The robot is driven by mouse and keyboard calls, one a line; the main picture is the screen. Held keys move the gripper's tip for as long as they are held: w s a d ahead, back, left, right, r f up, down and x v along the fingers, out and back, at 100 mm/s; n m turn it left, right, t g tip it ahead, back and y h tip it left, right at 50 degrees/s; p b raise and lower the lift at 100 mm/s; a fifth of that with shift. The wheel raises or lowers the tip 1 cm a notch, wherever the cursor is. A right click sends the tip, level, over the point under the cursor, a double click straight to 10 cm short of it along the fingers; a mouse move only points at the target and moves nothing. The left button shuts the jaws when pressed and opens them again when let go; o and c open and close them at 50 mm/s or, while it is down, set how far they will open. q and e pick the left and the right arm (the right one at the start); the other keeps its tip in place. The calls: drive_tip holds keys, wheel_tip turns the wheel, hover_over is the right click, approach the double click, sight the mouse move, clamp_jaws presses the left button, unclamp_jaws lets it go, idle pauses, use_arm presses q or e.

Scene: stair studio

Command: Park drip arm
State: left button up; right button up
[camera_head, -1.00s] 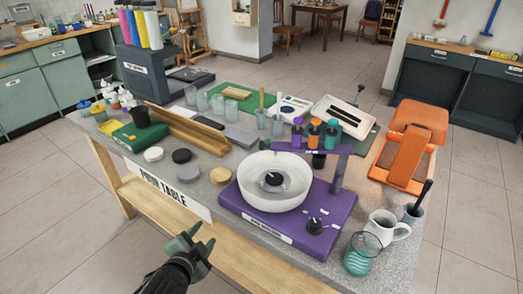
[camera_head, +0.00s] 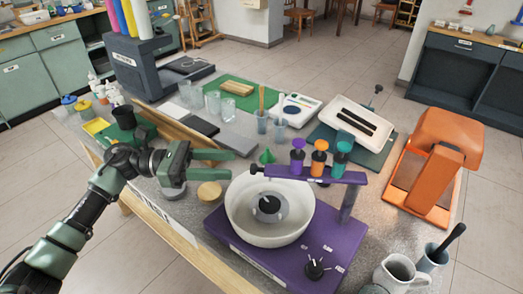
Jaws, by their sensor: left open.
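The purple drip arm (camera_head: 290,173) reaches left from its post (camera_head: 349,200) and lies across the far part of the white bowl (camera_head: 240,222). Purple, orange and teal bottles (camera_head: 319,158) stand along it. The bowl sits on a purple base (camera_head: 325,255) with a black knob (camera_head: 314,268). My left gripper (camera_head: 231,164) is open and empty. Its fingers point right toward the drip arm's free left end, with a small gap visible between them. It hides some of the round discs on the table. My right gripper is not in view.
A white pitcher (camera_head: 396,272) and a dark-handled cup (camera_head: 433,258) stand at the front right. An orange hinged device (camera_head: 437,165) is at the right. Behind the drip arm are a white tray (camera_head: 338,110), small clear cups (camera_head: 280,128) and a green funnel (camera_head: 267,156).

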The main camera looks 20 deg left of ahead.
sight(253, 165)
use_arm(q)
drive_tip(key=p+x, duration=0.1)
drive_tip(key=x, duration=0.1)
drive_tip(key=s+p+x, duration=0.1)
drive_tip(key=x, duration=0.2)
drive_tip(key=p+x, duration=0.1)
drive_tip(key=x, duration=0.1)
drive_tip(key=shift+s+d+r, duration=0.15)
drive_tip(key=shift+d+r, duration=0.15)
drive_tip(key=shift+d, duration=0.05)
drive_tip(key=c, duration=0.7)
clamp_jaws()
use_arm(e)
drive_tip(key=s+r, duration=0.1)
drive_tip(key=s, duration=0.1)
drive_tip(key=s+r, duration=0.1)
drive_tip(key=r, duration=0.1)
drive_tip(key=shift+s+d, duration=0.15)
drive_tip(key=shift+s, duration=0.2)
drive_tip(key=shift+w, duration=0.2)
